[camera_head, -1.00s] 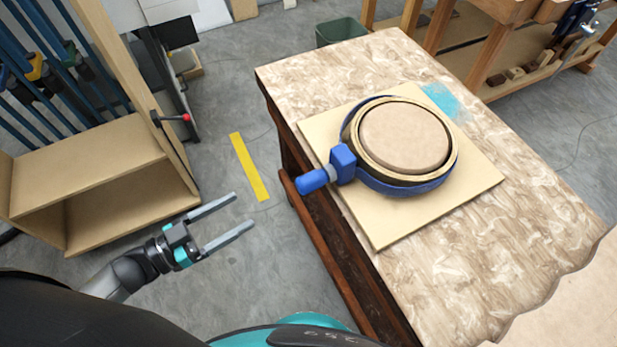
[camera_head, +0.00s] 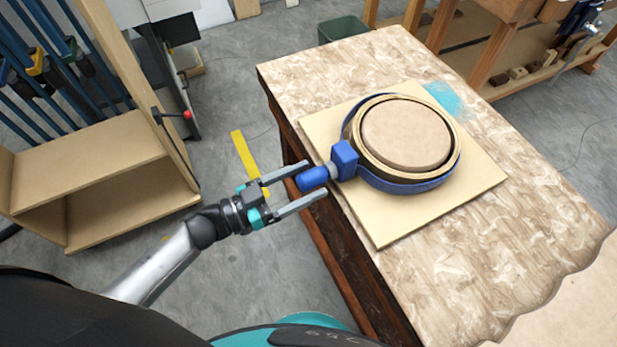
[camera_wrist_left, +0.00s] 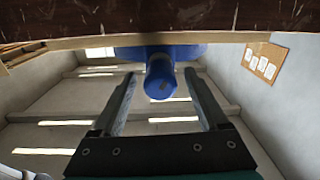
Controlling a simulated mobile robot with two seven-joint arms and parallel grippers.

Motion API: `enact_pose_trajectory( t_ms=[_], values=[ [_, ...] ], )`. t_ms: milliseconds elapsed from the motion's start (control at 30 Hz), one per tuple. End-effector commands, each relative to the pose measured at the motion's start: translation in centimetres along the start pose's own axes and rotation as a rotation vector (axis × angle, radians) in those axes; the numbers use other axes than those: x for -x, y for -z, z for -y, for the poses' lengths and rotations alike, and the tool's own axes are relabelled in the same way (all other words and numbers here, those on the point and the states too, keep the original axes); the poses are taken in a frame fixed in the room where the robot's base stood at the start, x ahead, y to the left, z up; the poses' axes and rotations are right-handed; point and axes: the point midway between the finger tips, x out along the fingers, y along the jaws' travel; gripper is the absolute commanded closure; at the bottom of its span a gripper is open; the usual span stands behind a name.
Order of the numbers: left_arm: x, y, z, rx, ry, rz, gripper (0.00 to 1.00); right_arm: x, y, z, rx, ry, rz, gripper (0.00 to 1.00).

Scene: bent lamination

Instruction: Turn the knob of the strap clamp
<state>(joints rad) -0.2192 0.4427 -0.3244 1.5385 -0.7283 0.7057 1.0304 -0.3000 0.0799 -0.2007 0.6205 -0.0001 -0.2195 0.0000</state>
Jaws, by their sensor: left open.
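The strap clamp (camera_head: 402,187) is a blue band around a round wooden ring with a disc inside. Its blue block (camera_head: 344,160) sits at the left of the ring. The blue knob (camera_head: 312,179) sticks out from the block past the table's left edge. My left gripper (camera_head: 316,179) is open, with one finger on each side of the knob in the head view. In the left wrist view the knob (camera_wrist_left: 160,78) shows between the two finger tips, with a gap on both sides. My right gripper is not in view.
The clamp rests on a pale square board (camera_head: 387,231) on a marbled table (camera_head: 470,250). The table's dark left side (camera_head: 345,275) lies close to my left fingers. A wooden cabinet (camera_head: 100,180) stands at the left. Open floor lies between cabinet and table.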

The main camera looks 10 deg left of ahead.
Motion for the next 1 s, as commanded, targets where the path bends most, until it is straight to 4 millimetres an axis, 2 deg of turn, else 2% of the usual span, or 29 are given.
enact_pose_trajectory(
  t_ms=[133,433,1000],
  values=[
    [-1.01,-0.01,-0.01,0.001,0.001,0.000,0.23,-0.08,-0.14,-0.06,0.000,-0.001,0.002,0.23],
    [-1.14,-0.01,0.00,0.001,0.001,0.001,0.25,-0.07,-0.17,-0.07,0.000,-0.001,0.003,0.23],
    [-1.10,-0.01,0.01,0.001,0.001,0.001,0.89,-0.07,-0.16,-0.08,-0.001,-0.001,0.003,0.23]
  ],
)
